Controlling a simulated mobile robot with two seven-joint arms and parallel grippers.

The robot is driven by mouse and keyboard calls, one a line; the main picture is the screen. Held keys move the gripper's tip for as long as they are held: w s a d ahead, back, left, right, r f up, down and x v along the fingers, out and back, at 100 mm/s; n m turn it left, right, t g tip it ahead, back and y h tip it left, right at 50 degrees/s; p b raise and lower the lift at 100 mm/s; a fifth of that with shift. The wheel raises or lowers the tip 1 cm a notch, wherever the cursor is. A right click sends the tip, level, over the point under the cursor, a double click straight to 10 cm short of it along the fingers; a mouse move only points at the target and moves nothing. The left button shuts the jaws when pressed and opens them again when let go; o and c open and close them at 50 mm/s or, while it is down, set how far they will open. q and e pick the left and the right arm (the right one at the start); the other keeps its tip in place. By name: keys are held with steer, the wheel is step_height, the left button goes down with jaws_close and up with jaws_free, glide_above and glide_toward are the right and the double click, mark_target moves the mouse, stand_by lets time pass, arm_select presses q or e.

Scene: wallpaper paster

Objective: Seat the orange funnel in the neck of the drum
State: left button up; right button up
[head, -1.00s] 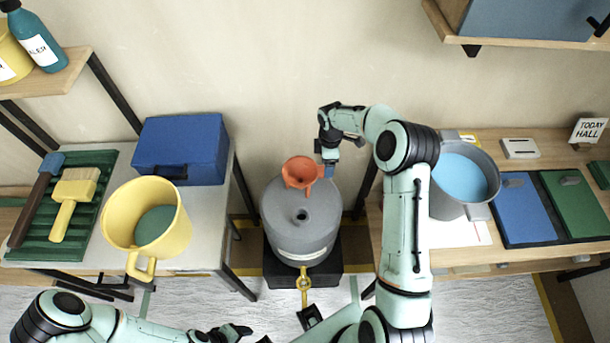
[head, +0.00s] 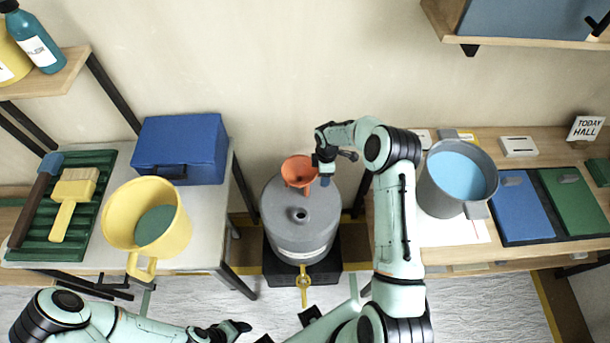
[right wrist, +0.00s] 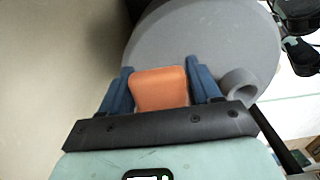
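The orange funnel (head: 299,171) is over the back part of the grey drum's top in the head view, spout down. The drum (head: 300,238) stands on a black base. Its neck (head: 300,215), a short ring with a dark hole, lies in front of the funnel and is uncovered. My right gripper (head: 324,176) is right of the funnel. In the right wrist view its blue fingers are closed on the funnel's orange tab (right wrist: 161,88), and the neck (right wrist: 238,84) is right of the fingers. My left gripper (head: 236,329) is low in the head view, its fingers unclear.
Left table (head: 205,220) holds a blue case (head: 180,150), a yellow bucket (head: 120,215) and a green tray (head: 92,212) with a brush. Right bench holds a grey pot (head: 435,195) of blue liquid and colored panels. A brass tap (head: 304,280) projects from the drum's front.

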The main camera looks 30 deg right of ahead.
steer(key=c, duration=0.8)
